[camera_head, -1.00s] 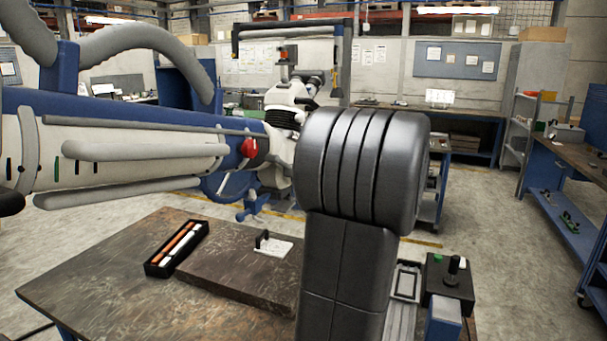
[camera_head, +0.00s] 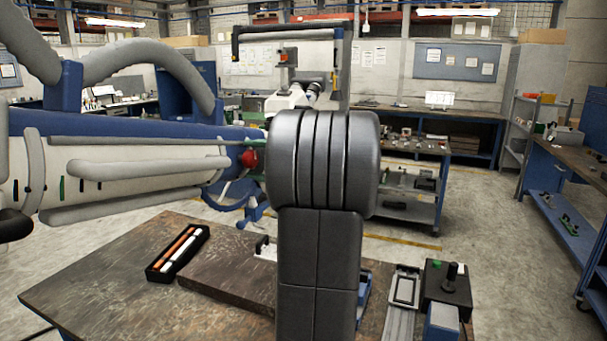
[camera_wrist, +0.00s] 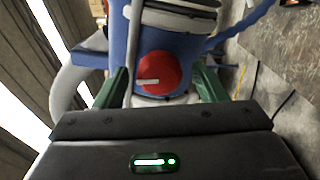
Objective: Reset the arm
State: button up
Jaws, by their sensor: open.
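The microscope arm (camera_head: 110,165) is a thick white and blue boom with grey hoses, reaching in from the left above the workbench. A round red knob (camera_head: 249,158) sits at its right end, beside my dark grey arm link. The knob is large in the middle of the wrist view (camera_wrist: 158,75), on a blue and white part. My gripper (camera_wrist: 165,85) is open, with one green finger on each side of the knob. I cannot tell whether either finger touches the arm. In the head view my own link hides most of the gripper and part of the microscope end (camera_head: 292,98).
The brown workbench (camera_head: 95,290) below holds a black tray (camera_head: 153,272) of orange and white sticks, a dark board (camera_head: 225,278), and a control box with a black knob (camera_head: 448,283) at right. Open floor (camera_head: 500,240) lies to the right, before shelves and benches.

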jog(key=n+b, duration=0.1)
jog(key=n, duration=0.2)
jog(key=shift+f+n, duration=0.1)
jog(key=shift+n, duration=0.3)
jog(key=n+b, duration=0.1)
jog(key=n, duration=0.3)
jog(key=n+p, duration=0.1)
jog(key=n, duration=0.2)
jog(key=shift+n, duration=0.3)
jog(key=shift+n+p, duration=0.95)
jog(key=shift+n, duration=0.95)
